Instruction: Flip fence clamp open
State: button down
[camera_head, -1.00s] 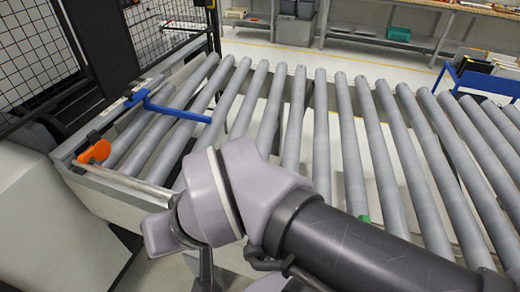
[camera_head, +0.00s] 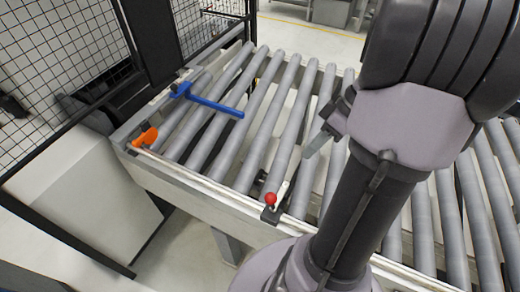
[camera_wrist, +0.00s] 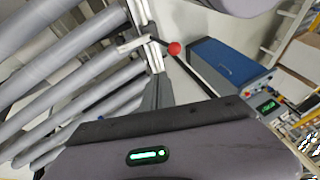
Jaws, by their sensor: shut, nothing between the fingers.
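A lever with a red ball knob (camera_head: 270,199) and a pale bar stands on the conveyor's front rail; it looks like the clamp, though I cannot tell for certain. The knob also shows in the wrist view (camera_wrist: 174,48), with the pale bar to its left. My gripper (camera_head: 308,155) is shut and empty, above the rollers, up and to the right of the knob in the head view. In the wrist view its fingers (camera_wrist: 157,78) point towards the lever, apart from it as far as I can see. A blue fence arm (camera_head: 212,104) lies across the left rollers.
An orange handle (camera_head: 145,137) sits at the conveyor's left corner. Grey rollers (camera_head: 232,140) fill the middle, with a pale front rail (camera_head: 190,192) before them. A black mesh guard (camera_head: 50,50) stands at the left. A blue and grey box (camera_wrist: 225,65) shows in the wrist view.

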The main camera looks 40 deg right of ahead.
jog(key=a+b+x, duration=0.1)
jog(key=x, duration=0.5)
jog(key=s+a+b+x, duration=0.1)
jog(key=b+x, duration=0.1)
jog(key=x, duration=0.5)
jog(key=shift+s+r, duration=0.25)
jog(key=shift+s, duration=0.05)
